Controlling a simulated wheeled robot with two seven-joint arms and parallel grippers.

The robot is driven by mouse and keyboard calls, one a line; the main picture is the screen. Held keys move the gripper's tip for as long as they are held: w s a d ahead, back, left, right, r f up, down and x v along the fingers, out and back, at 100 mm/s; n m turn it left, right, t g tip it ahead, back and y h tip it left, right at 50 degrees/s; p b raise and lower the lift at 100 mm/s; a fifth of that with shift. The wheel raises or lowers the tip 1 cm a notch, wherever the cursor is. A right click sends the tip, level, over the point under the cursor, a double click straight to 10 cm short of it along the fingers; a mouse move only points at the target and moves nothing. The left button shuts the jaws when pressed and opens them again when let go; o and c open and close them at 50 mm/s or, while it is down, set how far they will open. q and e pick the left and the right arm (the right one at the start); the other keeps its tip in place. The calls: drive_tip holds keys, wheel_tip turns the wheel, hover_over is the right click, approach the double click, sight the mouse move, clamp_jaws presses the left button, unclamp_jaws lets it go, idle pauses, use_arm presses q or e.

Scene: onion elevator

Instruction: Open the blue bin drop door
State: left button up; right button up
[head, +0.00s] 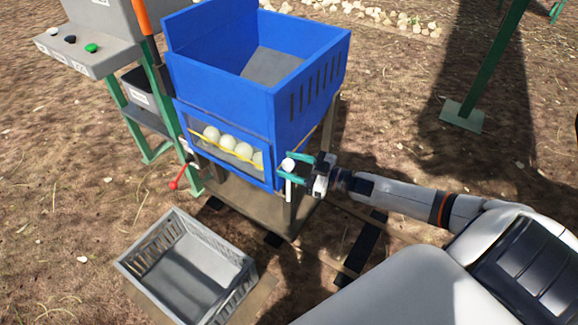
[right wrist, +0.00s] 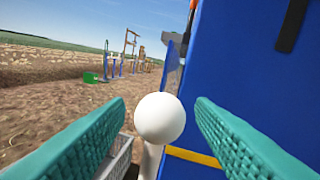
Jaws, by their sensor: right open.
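The blue bin (head: 307,90) stands on a frame. Its front has a clear drop door (head: 199,149) with a yellow strip, and several pale onions (head: 229,142) show behind it. A lever with a white ball knob (head: 288,164) is at the bin's lower front right corner. My right gripper (head: 290,169) is open, with its teal fingers on either side of the knob. In the right wrist view the knob (right wrist: 160,118) sits between the two fingers, with gaps on both sides. The blue bin wall (right wrist: 240,60) fills the right side there. My left gripper is not in view.
An empty grey crate (head: 190,265) lies on the ground in front of the bin. A control panel (head: 75,45) with buttons and a red-knobbed lever (head: 174,185) are at the left. A green post (head: 490,65) stands at the right, with open ground around it.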

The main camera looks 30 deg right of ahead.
drive_tip(key=shift+w+a, duration=0.3)
drive_tip(key=shift+w, duration=0.15)
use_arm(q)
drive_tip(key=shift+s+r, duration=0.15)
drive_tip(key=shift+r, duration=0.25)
use_arm(e)
clamp_jaws()
drive_tip(key=shift+a, duration=0.1)
